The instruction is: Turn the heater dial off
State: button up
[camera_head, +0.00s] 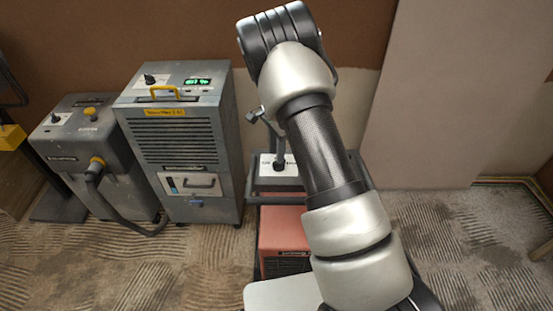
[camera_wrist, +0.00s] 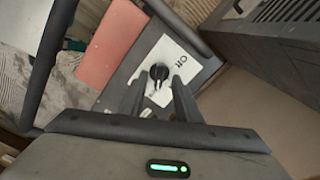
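The heater has a red-pink body (camera_head: 283,232) in a dark grey frame, low in the middle of the head view and partly behind my arm. Its red-pink side also shows in the wrist view (camera_wrist: 110,45). The black dial (camera_wrist: 159,72) sits on a white label plate (camera_wrist: 172,60) printed "Off", which also shows in the head view (camera_head: 266,163). My gripper (camera_wrist: 157,82) is open, its two dark fingers apart on either side of the dial's lower edge in the wrist view. Contact with the dial cannot be told. My arm hides much of the heater in the head view.
A tall grey vented machine (camera_head: 178,145) stands left of the heater, with a smaller grey unit (camera_head: 90,145) and hose beyond it. A dark frame bar (camera_wrist: 48,65) rises beside the panel. A pale board (camera_head: 460,95) leans right; carpet there is clear.

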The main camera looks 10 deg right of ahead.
jog(key=shift+f, duration=1.9)
grip_shut()
